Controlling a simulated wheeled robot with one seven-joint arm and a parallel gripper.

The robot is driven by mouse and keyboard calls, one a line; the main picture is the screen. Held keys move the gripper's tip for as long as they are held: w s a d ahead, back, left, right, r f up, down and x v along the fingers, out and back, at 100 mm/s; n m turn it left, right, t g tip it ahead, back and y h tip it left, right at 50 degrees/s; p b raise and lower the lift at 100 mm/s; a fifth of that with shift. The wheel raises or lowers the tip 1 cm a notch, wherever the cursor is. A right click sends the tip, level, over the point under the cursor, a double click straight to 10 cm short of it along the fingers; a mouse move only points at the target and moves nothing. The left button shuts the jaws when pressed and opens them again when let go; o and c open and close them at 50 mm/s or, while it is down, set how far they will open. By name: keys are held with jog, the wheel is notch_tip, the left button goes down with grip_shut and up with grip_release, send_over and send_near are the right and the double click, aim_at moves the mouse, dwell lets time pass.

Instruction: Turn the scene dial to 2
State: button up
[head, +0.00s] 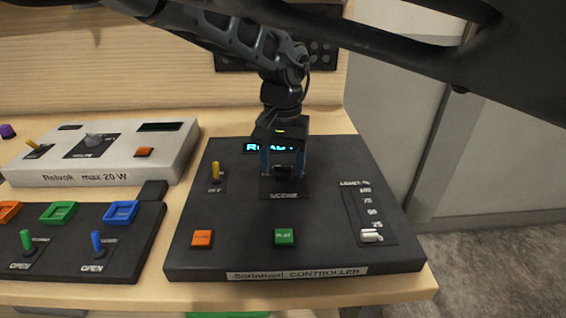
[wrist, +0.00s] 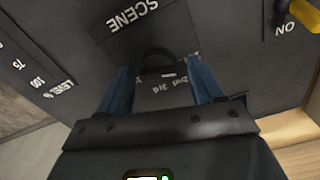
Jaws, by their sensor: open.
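The scene dial (wrist: 157,60) is a dark round knob on the black controller (head: 340,262), above the SCENE label. My gripper (head: 283,173) points down over it, with one blue finger on each side of the knob. In the wrist view the fingers (wrist: 160,78) are apart and the knob shows between and just beyond them. Whether they touch it I cannot tell. Upside-down marks 2nd and 3rd show near the knob. Its pointer and other marks are hidden or too dark to read. The lit display (head: 262,147) is partly covered by my gripper.
A yellow toggle (head: 215,172) stands left of the dial. Orange (head: 202,238) and green (head: 284,237) buttons lie in front, and a white level slider (head: 371,235) at right. A white console (head: 110,165) and a dark switch panel (head: 130,245) sit to the left.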

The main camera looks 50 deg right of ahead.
jog(key=c, duration=1)
jog(key=shift+c, duration=0.2)
jog(key=shift+r+p, duration=0.1)
jog(key=shift+p, duration=0.35)
jog(key=shift+s+m+p, duration=0.1)
jog(key=shift+m+p, duration=0.6)
jog(key=m+p, duration=0.2)
jog(key=shift+m, duration=0.3)
jog(key=m+p, duration=0.2)
jog(key=m, duration=0.3)
jog(key=shift+s+m, duration=0.1)
jog(key=shift+m, duration=0.2)
